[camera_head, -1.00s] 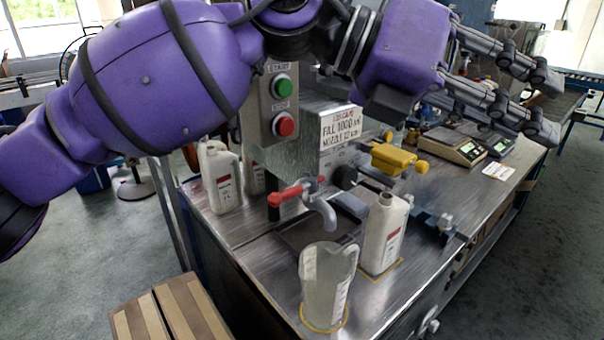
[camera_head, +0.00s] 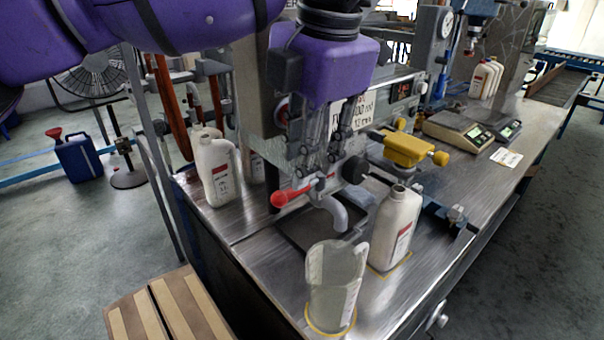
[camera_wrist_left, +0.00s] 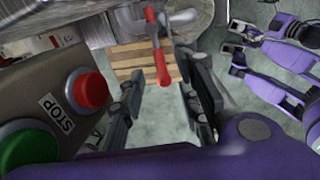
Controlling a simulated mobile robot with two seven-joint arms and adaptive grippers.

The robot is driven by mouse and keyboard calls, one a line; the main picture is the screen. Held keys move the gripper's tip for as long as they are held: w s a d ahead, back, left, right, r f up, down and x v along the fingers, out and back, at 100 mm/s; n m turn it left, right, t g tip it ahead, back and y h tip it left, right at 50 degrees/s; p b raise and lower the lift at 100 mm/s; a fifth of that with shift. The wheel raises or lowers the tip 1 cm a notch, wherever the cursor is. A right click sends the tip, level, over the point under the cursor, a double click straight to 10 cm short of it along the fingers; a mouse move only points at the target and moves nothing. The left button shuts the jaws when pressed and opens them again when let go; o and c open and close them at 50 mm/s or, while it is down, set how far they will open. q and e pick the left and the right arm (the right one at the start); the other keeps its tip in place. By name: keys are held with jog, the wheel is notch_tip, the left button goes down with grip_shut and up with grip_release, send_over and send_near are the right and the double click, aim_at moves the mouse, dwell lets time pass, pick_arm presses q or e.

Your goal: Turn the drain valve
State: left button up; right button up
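The drain valve has a red lever (camera_head: 293,195) and a grey downturned spout (camera_head: 334,214) on the front of the filling machine. My left gripper (camera_head: 316,170) points down just above the lever, with its two fingers apart and empty. In the left wrist view, the red lever (camera_wrist_left: 157,58) lies beyond and between the open fingertips (camera_wrist_left: 158,88); I see no contact. My right gripper (camera_wrist_left: 240,48) shows small at the upper right of the left wrist view, and its finger opening is unclear. It is outside the head view.
A clear measuring jug (camera_head: 334,290) stands on a yellow ring at the front. Another white bottle (camera_head: 217,170) stands at left. Stop button (camera_wrist_left: 88,91) is close to my left gripper.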

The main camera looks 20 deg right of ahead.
aim_at(306, 189)
pick_arm(q)
jog(key=shift+w+a+f, duration=0.1)
jog(key=shift+w+f, duration=0.15)
jog(key=shift+f, duration=0.9)
jog(key=shift+w+a+f, duration=0.1)
jog(key=shift+w+f, duration=0.15)
jog(key=shift+f, duration=0.9)
jog(key=shift+c, duration=0.4)
grip_shut()
jog(key=shift+r, duration=0.1)
